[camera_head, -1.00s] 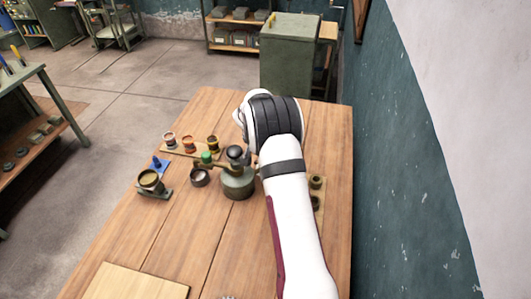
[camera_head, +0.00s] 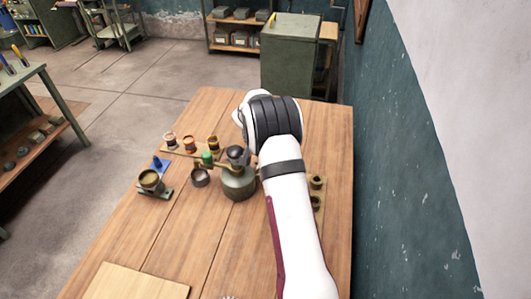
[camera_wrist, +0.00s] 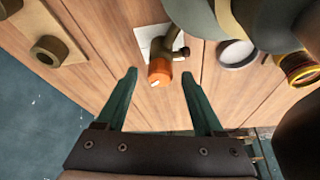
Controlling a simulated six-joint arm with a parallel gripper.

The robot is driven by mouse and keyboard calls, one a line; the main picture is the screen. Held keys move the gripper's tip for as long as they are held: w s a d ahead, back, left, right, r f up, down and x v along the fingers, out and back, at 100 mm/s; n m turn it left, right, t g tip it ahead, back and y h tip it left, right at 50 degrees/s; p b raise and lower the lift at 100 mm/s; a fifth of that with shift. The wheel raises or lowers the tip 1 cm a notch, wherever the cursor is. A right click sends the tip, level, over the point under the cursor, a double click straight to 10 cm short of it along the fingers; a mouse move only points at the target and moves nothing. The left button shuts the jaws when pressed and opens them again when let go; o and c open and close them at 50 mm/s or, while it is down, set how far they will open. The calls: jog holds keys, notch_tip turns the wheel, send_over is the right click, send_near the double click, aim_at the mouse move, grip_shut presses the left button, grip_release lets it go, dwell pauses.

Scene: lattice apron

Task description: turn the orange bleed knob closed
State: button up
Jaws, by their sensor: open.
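The orange bleed knob (camera_wrist: 159,71) shows in the wrist view, on the end of a dark brass fitting (camera_wrist: 165,44) that stands on a pale plate (camera_wrist: 150,35). My gripper (camera_wrist: 156,82) is open, with one green finger to the left of the knob and one to the right. Both fingers look apart from the knob, and nothing is held. In the head view my arm hides the knob and my fingers.
A green-grey vessel (camera_head: 238,184) with a black top stands left of my arm. A green knob (camera_head: 207,158), a grey ring cup (camera_head: 200,177) and a brass cup (camera_head: 150,179) stand nearby. A board (camera_wrist: 40,35) with ring-shaped sockets lies at the left in the wrist view.

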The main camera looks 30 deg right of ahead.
jog(key=v, duration=1.5)
jog(key=shift+a+r, duration=0.2)
jog(key=shift+r, duration=0.15)
jog(key=shift+s, duration=0.1)
jog(key=s+d+n+t+y, duration=0.2)
jog(key=s+d+n, duration=0.15)
jog(key=n, duration=0.35)
jog(key=x, duration=1.6)
jog(key=shift+w+a, duration=0.2)
jog(key=shift+w, duration=0.05)
jog(key=shift+c, duration=0.2)
grip_shut()
